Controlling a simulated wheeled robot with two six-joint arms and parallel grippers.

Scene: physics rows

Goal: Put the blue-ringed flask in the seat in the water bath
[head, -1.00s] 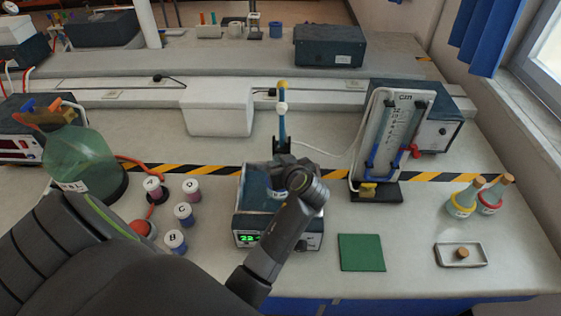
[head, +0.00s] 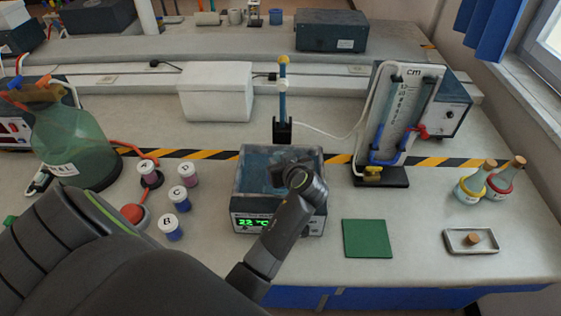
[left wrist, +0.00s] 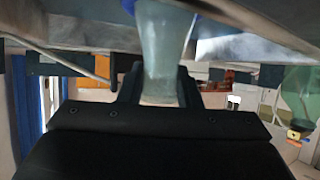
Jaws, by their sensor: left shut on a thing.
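The water bath (head: 250,209) is a dark box with a lit green display, standing mid-bench in the head view. My left gripper (head: 284,176) is over its open top, and my wrist hides much of the inside. In the left wrist view the left gripper (left wrist: 160,88) is shut on the pale, translucent neck of a flask (left wrist: 164,45). Blue shows at the top edge beside the neck, fitting the blue-ringed flask. The flask's body and the seat cannot be made out in the head view. My right gripper is not in view.
Yellow-ringed (head: 468,188) and red-ringed (head: 505,181) flasks stand at the right, behind a tray (head: 455,247) holding a cork (head: 473,239). A green mat (head: 367,239) lies right of the bath. Several lettered jars (head: 172,228) stand left. A gauge stand (head: 381,175) stands behind right.

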